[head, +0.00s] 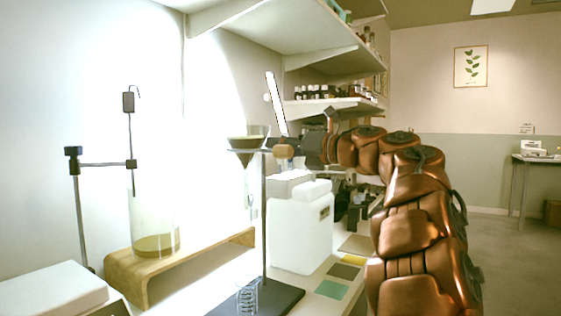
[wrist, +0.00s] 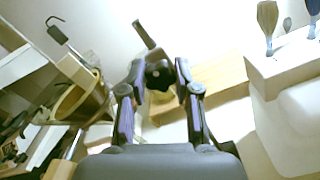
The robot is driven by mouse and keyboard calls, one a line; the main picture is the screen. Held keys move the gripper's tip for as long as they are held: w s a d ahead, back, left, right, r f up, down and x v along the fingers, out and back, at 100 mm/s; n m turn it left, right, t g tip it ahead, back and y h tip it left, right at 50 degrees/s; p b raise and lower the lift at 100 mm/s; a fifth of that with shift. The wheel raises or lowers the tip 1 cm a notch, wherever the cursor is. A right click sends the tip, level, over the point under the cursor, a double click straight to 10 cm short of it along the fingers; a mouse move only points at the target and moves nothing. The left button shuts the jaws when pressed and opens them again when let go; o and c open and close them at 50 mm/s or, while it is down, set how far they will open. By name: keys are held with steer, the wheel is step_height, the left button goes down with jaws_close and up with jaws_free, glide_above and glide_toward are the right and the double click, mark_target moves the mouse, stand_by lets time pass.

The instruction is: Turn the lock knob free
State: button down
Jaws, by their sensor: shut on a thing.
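The lock knob (wrist: 158,74) is dark and lobed and shows in the wrist view between the two fingertips of my gripper (wrist: 160,82). My gripper is shut on it, with a fingertip on either side. A short rod (wrist: 143,33) rises behind the knob. In the head view my gripper (head: 302,147) is beside the upper part of a thin upright stand (head: 264,215) that bears a glass funnel (head: 247,150). The knob cannot be made out clearly in the head view.
A white plastic jug (head: 297,235) stands below my gripper. A glass cylinder (head: 153,225) with amber liquid sits on a wooden riser (head: 127,278) at left. Shelves with small dark bottles (head: 318,92) hang above. Coloured swatches (head: 331,289) lie on the bench in front.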

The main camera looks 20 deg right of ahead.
steer(key=shift+n+b, duration=0.7)
steer(key=shift+n, duration=0.5)
steer(key=c, duration=0.8)
jaws_free()
steer(key=shift+s, duration=0.1)
steer(key=v, duration=1.1)
steer(key=shift+s+d, duration=0.25)
steer(key=shift+s, duration=0.05)
